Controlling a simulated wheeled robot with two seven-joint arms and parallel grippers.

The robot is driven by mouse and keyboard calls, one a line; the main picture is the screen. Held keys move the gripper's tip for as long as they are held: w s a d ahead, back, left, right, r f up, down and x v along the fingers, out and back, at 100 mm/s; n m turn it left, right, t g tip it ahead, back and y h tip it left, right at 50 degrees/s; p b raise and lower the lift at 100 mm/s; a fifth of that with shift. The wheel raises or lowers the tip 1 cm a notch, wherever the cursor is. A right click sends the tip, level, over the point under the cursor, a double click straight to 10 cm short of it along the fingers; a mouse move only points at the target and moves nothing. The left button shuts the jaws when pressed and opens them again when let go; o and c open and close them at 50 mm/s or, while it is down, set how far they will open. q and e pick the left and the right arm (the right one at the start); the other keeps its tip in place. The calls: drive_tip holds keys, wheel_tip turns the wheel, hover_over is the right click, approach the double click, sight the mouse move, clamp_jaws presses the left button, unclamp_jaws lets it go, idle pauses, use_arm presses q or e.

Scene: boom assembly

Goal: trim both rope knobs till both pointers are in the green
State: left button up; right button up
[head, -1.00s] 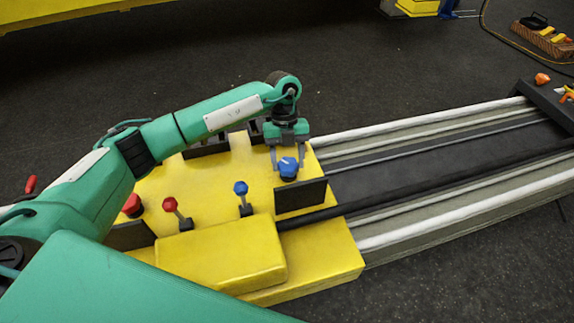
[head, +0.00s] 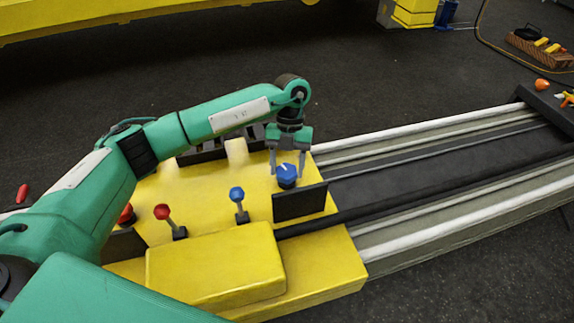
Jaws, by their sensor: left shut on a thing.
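The blue rope knob (head: 287,178) stands on the yellow console (head: 208,195), near its right edge, with a white mark on top. My left gripper (head: 288,172) comes down over it from behind, with its fingers shut on the knob's sides. The red rope knob (head: 126,216) is at the console's left, partly hidden by my left arm. A dark upright panel (head: 300,203) stands in front of the blue knob, and another dark panel (head: 126,243) is near the red one. I see only plain dark faces; no pointer or green zone shows. My right gripper is not in view.
A red-topped lever (head: 163,213) and a blue-topped lever (head: 237,195) stand between the knobs. A raised yellow box (head: 215,268) is in front. Long rails (head: 450,215) with a black boom run right. An orange knob (head: 542,84) is at the far end.

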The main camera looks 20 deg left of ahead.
use_arm(q)
drive_tip(key=o, duration=1)
drive_tip(key=shift+c, duration=0.2)
drive_tip(key=shift+w+r, duration=0.15)
drive_tip(key=b+v, duration=0.3)
drive_tip(key=v, duration=1)
drive_tip(key=shift+r, duration=0.25)
